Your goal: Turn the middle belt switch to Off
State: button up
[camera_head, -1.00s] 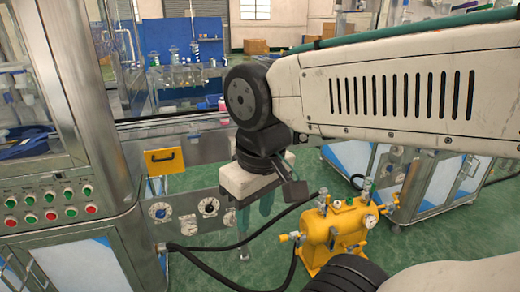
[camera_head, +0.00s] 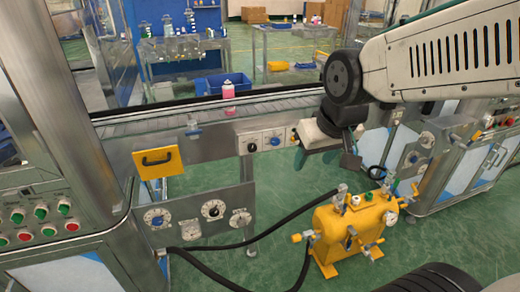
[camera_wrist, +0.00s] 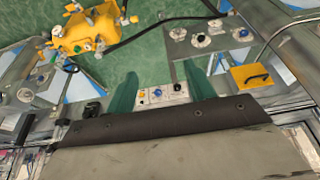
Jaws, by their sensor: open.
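A pale switch panel (camera_head: 262,142) is on the front side of the conveyor. It carries a black knob, a blue middle knob (camera_head: 268,140) and a yellow-orange knob at the right, partly behind my gripper. In the wrist view the blue knob (camera_wrist: 157,92) shows between my green fingers, with the yellow knob on its left and the black knob on its right. The knob's pointer is too small to read. My gripper (camera_head: 312,158) is open and empty, to the right of the blue knob in the head view and apart from it. Its fingers also show in the wrist view (camera_wrist: 160,70).
A pink bottle (camera_head: 228,90) stands on the conveyor belt (camera_head: 165,122). A yellow handled plate (camera_head: 158,162) and a dial panel (camera_head: 213,210) are at the left. A yellow pump unit (camera_head: 345,232) with black hoses stands on the floor below. Green floor between them is open.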

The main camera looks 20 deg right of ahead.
jog(key=w+a+f+t, duration=0.1)
jog(key=w+f+t, duration=0.35)
jog(key=w, duration=0.75)
jog(key=w+a+f+t, duration=0.1)
jog(key=w+f+t, duration=0.35)
jog(key=w, duration=0.75)
jog(key=t, duration=0.1)
send_near(253, 149)
jog(key=w+r, duration=0.1)
jog(key=r, duration=0.1)
notch_tip(253, 149, down, 5)
jog(key=t, duration=0.4)
jog(key=w, duration=0.7)
jog(key=shift+w+a+f, duration=0.1)
jog(key=shift+w+f, duration=0.1)
jog(key=shift+w, duration=0.05)
jog(key=c, duration=1)
